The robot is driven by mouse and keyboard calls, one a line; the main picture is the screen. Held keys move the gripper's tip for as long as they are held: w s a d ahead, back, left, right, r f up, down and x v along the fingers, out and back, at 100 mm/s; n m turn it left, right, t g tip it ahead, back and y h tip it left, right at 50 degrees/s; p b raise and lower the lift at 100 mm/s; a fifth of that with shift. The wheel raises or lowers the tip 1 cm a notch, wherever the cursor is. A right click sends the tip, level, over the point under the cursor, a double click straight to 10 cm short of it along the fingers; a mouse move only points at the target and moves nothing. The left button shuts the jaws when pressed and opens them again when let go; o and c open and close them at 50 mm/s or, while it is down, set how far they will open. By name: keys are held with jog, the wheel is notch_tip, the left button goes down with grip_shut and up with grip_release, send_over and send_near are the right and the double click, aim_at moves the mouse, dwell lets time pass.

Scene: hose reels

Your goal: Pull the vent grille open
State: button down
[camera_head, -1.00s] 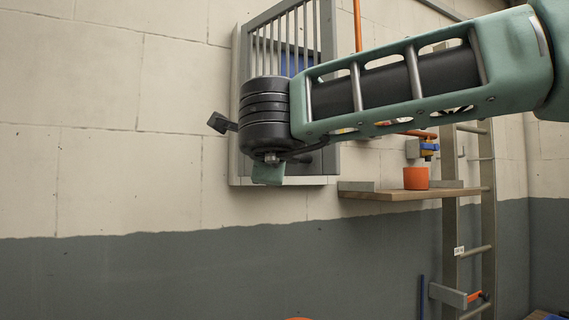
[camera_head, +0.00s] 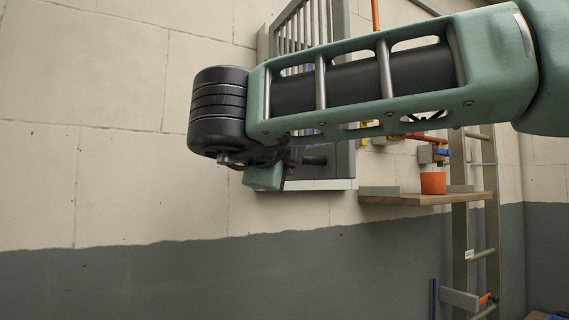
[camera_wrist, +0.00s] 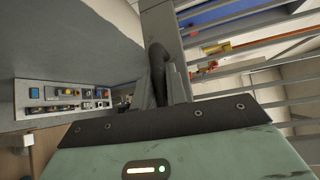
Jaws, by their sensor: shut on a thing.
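The vent grille (camera_head: 318,28) is a grey barred panel on the pale wall, partly hidden behind my arm in the head view. It stands at an angle to its wall frame (camera_head: 306,185), partly open. In the wrist view its grey edge post (camera_wrist: 163,28) and bars (camera_wrist: 245,92) fill the right side, with coloured things visible between the bars. My gripper (camera_wrist: 160,95) is shut on the dark handle (camera_wrist: 157,66) beside the edge post. In the head view my arm hides most of the grip.
A panel with coloured buttons (camera_wrist: 62,97) shows at left in the wrist view. The wall left of my arm is bare.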

jog(key=shift+s+a+f, duration=0.15)
jog(key=shift+s, duration=0.05)
jog(key=c, duration=1.8)
grip_release()
jog(key=o, duration=0.4)
jog(key=shift+s, duration=0.25)
jog(key=shift+w, duration=0.15)
jog(key=b+v, duration=0.7)
jog(key=v, duration=1)
jog(key=shift+s, duration=0.2)
